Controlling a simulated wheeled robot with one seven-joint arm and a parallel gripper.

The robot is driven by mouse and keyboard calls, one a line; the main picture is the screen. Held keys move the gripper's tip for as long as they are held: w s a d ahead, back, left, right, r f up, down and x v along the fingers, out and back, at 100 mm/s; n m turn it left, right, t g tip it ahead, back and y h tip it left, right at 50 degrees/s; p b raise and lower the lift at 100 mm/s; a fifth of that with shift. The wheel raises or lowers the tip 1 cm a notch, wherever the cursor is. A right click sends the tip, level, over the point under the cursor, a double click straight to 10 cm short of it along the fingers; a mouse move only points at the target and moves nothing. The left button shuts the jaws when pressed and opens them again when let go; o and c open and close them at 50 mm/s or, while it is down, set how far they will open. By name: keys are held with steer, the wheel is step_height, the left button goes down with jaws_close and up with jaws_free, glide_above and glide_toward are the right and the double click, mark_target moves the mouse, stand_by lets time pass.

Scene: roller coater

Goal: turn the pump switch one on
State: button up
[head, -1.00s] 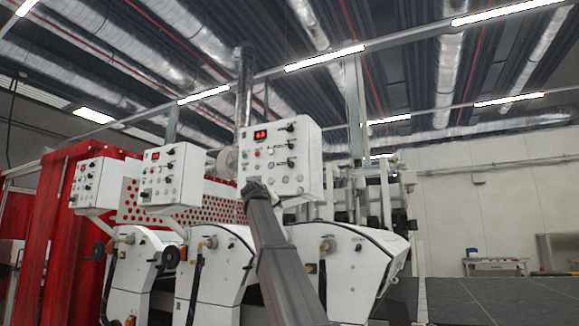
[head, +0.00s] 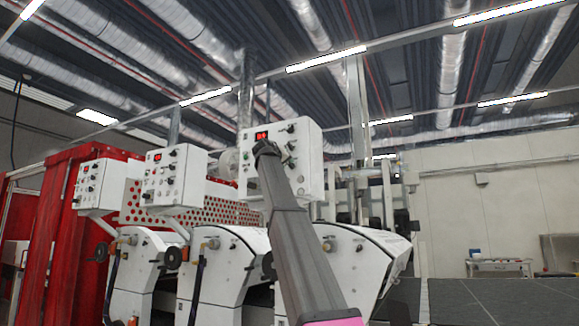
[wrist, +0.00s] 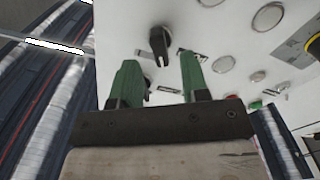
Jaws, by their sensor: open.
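The nearest white control box (head: 304,140) carries a red display and several black rotary knobs on its front. My gripper (wrist: 159,62) is open and empty, its two green fingers pointing at the white panel (wrist: 225,45) in the wrist view. A black rotary knob (wrist: 159,45) stands just beyond the fingertips, roughly in line with the gap. Another dark knob is partly hidden behind the left finger. Labels are too small to read, so I cannot tell which knob is pump switch one. In the head view my arm's end covers part of the box front.
Round white buttons (wrist: 269,16) and a yellow-black switch (wrist: 313,45) sit at the wrist view's right. Two similar boxes, the middle one (head: 172,177) and the far one (head: 98,186), stand to the left. White machine housings (head: 355,250) lie below.

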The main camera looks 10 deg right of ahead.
mark_target(289, 164)
steer(key=shift+x, duration=2.05)
jaws_close()
steer(key=shift+m, duration=0.4)
steer(key=m, duration=1.1)
